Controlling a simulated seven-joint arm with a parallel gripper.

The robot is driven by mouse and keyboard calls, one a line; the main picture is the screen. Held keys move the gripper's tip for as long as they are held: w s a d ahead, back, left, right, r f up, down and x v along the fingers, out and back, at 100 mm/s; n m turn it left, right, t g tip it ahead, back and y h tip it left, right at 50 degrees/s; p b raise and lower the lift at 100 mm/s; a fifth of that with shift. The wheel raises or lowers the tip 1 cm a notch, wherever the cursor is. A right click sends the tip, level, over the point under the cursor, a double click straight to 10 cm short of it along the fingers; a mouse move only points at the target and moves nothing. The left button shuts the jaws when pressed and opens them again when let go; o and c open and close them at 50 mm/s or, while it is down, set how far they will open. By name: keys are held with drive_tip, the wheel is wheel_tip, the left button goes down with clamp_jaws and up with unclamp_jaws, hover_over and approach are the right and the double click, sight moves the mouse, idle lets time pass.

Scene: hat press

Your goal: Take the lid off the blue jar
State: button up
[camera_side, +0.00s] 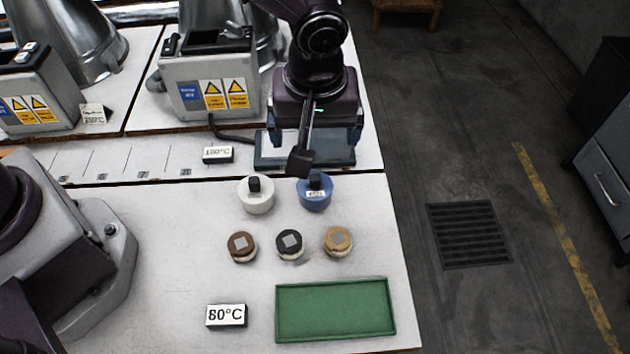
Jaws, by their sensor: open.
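The blue jar (314,201) stands upright on the white table, right of centre in the side view. Its blue lid (326,188) sits on top and carries a dark knob (316,181); a small white label is on the front. My gripper (313,140) points downward above and behind the jar in the picture. It is open and appears empty. A dark part of it hangs close to the left of the knob; I cannot tell whether it touches the lid. The fingertips are partly hidden.
A white jar (256,202) with a dark knob stands just left. Brown (242,246), black (289,244) and tan (338,241) capped pots stand in front. A green tray (335,310) lies at front right, beside an 80°C sign (226,316). Grey machines (208,85) stand behind.

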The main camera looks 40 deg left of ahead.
hover_over(315, 177)
drive_tip(key=f, duration=0.7)
drive_tip(key=shift+s+d+f, duration=0.1)
drive_tip(key=shift+s+f, duration=0.05)
drive_tip(key=shift+s, duration=0.1)
drive_tip(key=f, duration=0.5)
drive_tip(key=shift+w+f, duration=0.25)
drive_tip(key=shift+f, duration=0.05)
drive_tip(key=c, duration=1)
